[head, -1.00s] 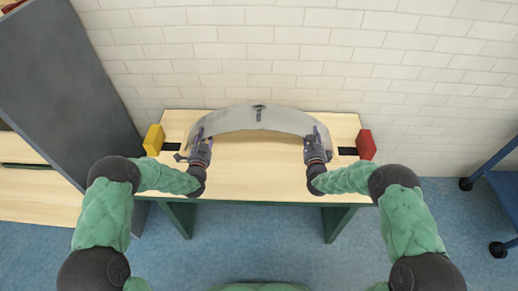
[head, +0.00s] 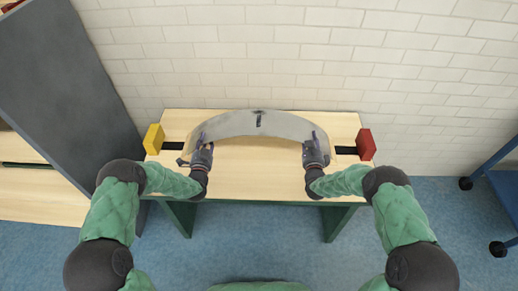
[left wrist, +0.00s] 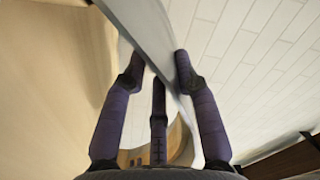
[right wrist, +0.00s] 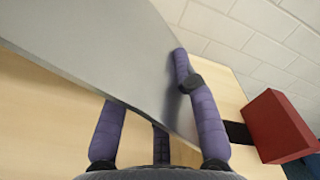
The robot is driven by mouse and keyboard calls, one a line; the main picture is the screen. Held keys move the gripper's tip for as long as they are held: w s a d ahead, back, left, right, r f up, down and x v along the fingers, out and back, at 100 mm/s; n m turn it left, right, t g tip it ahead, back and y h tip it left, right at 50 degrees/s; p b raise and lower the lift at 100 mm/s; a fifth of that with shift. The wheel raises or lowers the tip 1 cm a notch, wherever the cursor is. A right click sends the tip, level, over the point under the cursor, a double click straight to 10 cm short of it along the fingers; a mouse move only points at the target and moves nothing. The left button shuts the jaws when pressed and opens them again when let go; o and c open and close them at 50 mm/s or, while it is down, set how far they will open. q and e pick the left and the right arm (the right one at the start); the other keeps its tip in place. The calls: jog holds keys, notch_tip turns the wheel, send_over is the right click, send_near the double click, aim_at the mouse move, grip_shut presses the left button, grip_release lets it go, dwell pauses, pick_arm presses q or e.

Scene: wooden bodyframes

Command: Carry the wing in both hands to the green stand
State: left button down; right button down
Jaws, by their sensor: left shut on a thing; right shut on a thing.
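The wing (head: 235,124) is a grey curved plate, arched like a bow, with a small dark mark at its middle. It spans between my grippers over the back of the wooden table. My left gripper (head: 202,142) is shut on its left end; the plate (left wrist: 145,30) passes between the fingers in the left wrist view. My right gripper (head: 315,142) is shut on its right end, and the plate (right wrist: 100,50) fills much of the right wrist view. I cannot tell whether the wing touches the table. The only green stand-like thing is the table's green legs (head: 340,222).
The wooden table top (head: 250,180) carries a yellow block (head: 153,139) at left and a red block (head: 365,144) at right, each beside a black strip. A white brick wall (head: 300,60) stands behind. A dark grey panel (head: 70,90) leans at left; a blue cart (head: 502,185) stands at right.

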pick_arm(q)
jog(key=shift+w+a+f, duration=0.1)
jog(key=shift+a, duration=0.1)
pick_arm(e)
jog(key=shift+w+d, duration=0.1)
jog(key=shift+d, duration=0.1)
pick_arm(q)
jog(key=c, duration=0.9)
grip_release()
jog(key=shift+f, duration=0.1)
jog(key=shift+c, duration=0.2)
pick_arm(e)
jog(key=c, duration=1)
grip_release()
jog(key=shift+f, duration=0.15)
pick_arm(q)
jog(key=shift+d, duration=0.15)
pick_arm(e)
jog(key=shift+o, duration=0.2)
jog(key=shift+a, duration=0.1)
jog(key=shift+a+f, duration=0.1)
